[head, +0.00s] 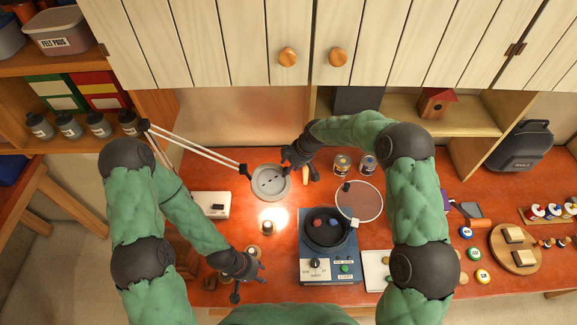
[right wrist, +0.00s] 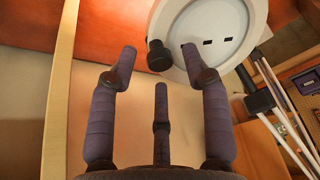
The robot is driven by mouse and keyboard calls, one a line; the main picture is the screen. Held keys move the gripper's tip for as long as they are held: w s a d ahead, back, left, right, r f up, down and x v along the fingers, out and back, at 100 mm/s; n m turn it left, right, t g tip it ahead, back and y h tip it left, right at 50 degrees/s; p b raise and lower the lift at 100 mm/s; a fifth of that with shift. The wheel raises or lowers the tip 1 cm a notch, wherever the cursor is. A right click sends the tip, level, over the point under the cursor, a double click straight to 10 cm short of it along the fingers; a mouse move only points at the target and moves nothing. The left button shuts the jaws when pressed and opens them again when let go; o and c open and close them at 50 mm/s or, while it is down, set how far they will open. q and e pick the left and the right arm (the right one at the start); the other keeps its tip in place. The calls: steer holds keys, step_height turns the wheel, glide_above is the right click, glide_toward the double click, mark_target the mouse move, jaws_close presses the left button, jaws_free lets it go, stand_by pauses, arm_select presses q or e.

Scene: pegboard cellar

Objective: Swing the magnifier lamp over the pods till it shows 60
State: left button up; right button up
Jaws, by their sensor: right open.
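The magnifier lamp's round pale head (head: 270,183) hangs over the bench on thin white arms (head: 195,148) from the left. Its light falls on the bench just below it in the head view. My right gripper (head: 303,172) is open beside the head's right side. In the right wrist view, the white lamp head (right wrist: 207,12) has a dark knob (right wrist: 159,57) between my open fingertips; I cannot tell whether they touch it. My left gripper (head: 250,281) is open, low over the bench. No number is readable on the lamp.
The blue machine (head: 328,270) with a dial and buttons carries the bowl. A small brown object (head: 267,228) stands in the light. A white box (head: 211,205) sits left, a round disc (head: 359,202) and two tins (head: 342,164) right. Cabinets (head: 230,45) overhang the back.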

arm_select(q)
steer(key=shift+r, duration=0.1)
arm_select(e)
steer(key=shift+w+a+f, duration=0.15)
steer(key=shift+f, duration=0.35)
